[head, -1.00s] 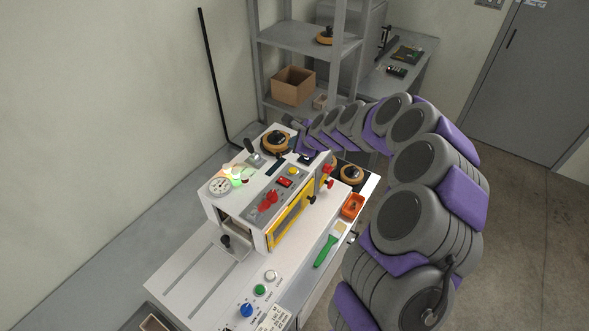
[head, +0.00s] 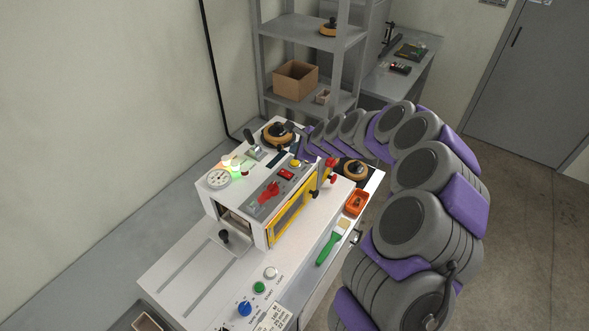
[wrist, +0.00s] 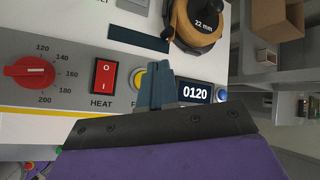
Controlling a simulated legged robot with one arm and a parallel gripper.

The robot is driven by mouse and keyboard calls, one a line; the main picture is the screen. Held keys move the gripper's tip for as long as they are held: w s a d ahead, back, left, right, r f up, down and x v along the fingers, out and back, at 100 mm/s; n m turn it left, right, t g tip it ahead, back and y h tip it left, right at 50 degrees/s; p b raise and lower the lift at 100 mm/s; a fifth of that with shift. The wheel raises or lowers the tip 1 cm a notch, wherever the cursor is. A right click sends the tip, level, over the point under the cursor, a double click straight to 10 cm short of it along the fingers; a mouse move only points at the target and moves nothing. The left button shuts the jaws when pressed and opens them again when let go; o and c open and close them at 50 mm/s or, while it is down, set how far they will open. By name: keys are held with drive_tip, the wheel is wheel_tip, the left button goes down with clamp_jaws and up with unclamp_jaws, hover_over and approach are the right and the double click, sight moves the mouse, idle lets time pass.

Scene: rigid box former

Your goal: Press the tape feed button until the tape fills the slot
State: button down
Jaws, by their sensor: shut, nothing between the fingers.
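The white machine (head: 205,205) stands on the bench, with a control panel on top. In the wrist view, a yellow button (wrist: 137,80) in a pale ring, with a partly hidden label starting with F, sits just left of my gripper (wrist: 158,68). My gripper's blue-grey fingers are together and empty, overlapping the button's right side; I cannot tell whether they touch it. The yellow button also shows in the head view (head: 295,163). A dark slot (wrist: 138,39) lies above the button; how much tape is in it is unclear. A tape roll marked 22 mm (wrist: 200,25) is beyond.
A red HEAT rocker (wrist: 103,77) and red dial (wrist: 30,72) lie left of the button. A 0120 display (wrist: 195,93) and blue button (wrist: 221,95) lie right. A green-handled brush (head: 333,243) and orange tray (head: 357,202) lie on the right side. Shelving (head: 300,45) stands behind.

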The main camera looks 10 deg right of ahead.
sight(296, 164)
drive_tip(key=shift+f, duration=1.15)
drive_tip(key=shift+f, duration=0.15)
idle(1.0)
drive_tip(key=shift+f, duration=0.2)
drive_tip(key=shift+f, duration=0.45)
idle(1.0)
drive_tip(key=shift+r, duration=0.15)
drive_tip(key=shift+r+p, duration=0.55)
drive_tip(key=shift+r, duration=0.15)
wheel_tip(296, 164, up, 5)
drive_tip(key=p, duration=0.4)
